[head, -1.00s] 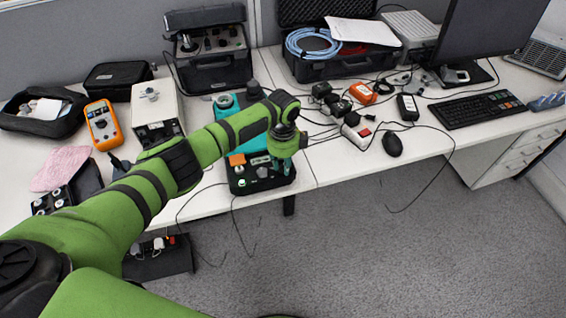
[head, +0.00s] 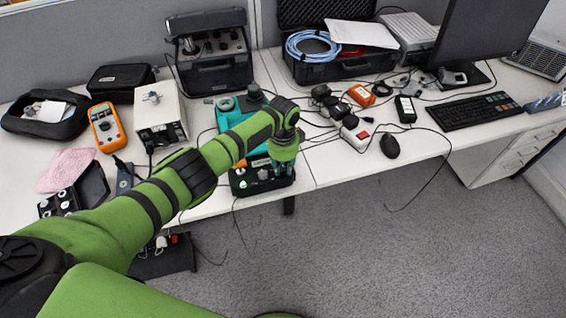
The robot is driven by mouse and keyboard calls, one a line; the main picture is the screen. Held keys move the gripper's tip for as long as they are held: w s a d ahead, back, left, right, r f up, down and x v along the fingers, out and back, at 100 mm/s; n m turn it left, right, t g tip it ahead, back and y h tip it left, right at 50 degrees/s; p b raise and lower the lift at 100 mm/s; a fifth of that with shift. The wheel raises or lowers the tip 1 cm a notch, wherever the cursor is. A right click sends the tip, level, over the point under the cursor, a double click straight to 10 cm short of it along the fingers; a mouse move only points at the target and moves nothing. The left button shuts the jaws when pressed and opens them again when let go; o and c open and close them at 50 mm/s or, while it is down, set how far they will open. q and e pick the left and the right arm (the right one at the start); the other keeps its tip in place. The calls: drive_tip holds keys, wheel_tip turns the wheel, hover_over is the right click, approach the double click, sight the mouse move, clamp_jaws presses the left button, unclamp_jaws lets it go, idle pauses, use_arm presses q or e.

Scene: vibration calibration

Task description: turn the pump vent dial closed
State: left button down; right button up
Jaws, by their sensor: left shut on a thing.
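The pump (head: 226,103) is a teal and black unit near the front edge of the desk, in the middle of the head view. Its dark front panel (head: 248,184) carries small knobs and an orange part. My left arm reaches over the pump from the left. My left gripper (head: 283,165) points down at the right side of this panel and is shut on the vent dial. The dial is hidden behind the gripper, so its setting cannot be read. My right gripper is not in view.
A grey box (head: 158,112) and an orange multimeter (head: 105,127) stand left of the pump. An open black case (head: 212,72) is behind it. Chargers, cables and a mouse (head: 390,145) lie to the right. Loose cables hang over the front edge.

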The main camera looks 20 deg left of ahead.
sight(283, 168)
use_arm(q)
drive_tip(key=n+p, duration=0.2)
drive_tip(key=n, duration=0.3)
drive_tip(key=shift+n, duration=0.4)
drive_tip(key=n+p, duration=0.1)
drive_tip(key=n, duration=0.4)
drive_tip(key=shift+n, duration=0.4)
drive_tip(key=c, duration=1)
unclamp_jaws()
drive_tip(key=shift+c, duration=0.2)
wheel_tip(283, 168, up, 12)
